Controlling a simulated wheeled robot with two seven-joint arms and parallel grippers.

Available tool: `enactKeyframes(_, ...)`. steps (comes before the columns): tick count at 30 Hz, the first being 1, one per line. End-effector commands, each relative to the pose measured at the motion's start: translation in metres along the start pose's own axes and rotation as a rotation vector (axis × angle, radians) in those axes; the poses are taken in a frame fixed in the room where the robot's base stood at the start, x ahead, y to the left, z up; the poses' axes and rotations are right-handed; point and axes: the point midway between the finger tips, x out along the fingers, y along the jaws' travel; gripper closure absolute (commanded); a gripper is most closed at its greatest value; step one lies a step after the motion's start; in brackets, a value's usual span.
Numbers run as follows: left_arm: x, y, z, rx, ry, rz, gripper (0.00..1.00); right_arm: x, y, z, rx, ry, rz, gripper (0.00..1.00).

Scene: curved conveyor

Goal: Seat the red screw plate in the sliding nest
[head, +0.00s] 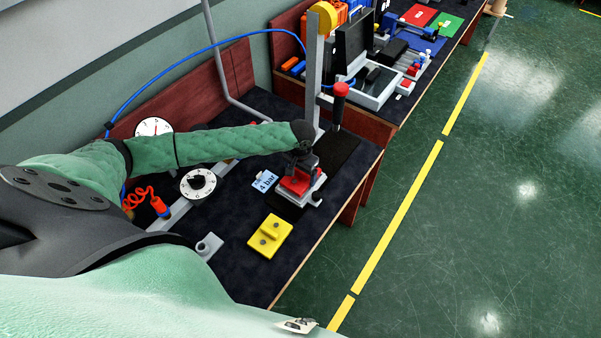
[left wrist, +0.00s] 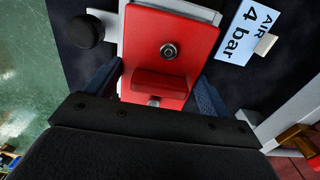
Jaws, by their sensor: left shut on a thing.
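The red screw plate (head: 296,184) is at the right end of my left arm, over the light grey sliding nest (head: 316,190). My left gripper (head: 303,165) is shut on the red plate from above. In the left wrist view the red plate (left wrist: 166,30) shows a screw and a raised grip block, with a blue finger on each side. The pale nest (left wrist: 180,8) shows past the plate's upper end, and the plate looks slightly turned against it. Whether the plate is down in the nest or just above it I cannot tell. My right gripper is not in view.
A yellow plate (head: 270,236) lies in front of the nest. An AIR 4 bar card (head: 265,181) lies to its left. A red-knobbed lever (head: 340,92) and a grey post (head: 312,70) stand behind. The table's edge is close on the right.

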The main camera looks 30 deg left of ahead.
Motion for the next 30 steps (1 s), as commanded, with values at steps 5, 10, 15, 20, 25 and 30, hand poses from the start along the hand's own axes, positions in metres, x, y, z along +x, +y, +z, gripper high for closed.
enactKeyframes(5,0.002,0.0,0.0,0.0,0.0,0.0,0.52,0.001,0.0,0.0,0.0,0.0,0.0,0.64)
enactKeyframes(10,0.005,0.0,0.0,0.0,0.0,0.001,0.52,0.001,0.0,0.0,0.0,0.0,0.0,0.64)
enactKeyframes(15,0.009,0.0,0.0,0.0,0.0,0.001,0.52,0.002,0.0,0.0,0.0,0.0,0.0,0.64)
enactKeyframes(20,0.012,0.001,0.0,0.0,0.0,0.001,0.52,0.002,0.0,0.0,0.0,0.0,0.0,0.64)
enactKeyframes(25,0.016,0.0,0.0,0.0,0.001,0.001,0.52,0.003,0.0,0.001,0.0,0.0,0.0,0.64)
enactKeyframes(30,0.016,0.0,0.0,0.0,0.001,0.0,0.0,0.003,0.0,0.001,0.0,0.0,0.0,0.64)
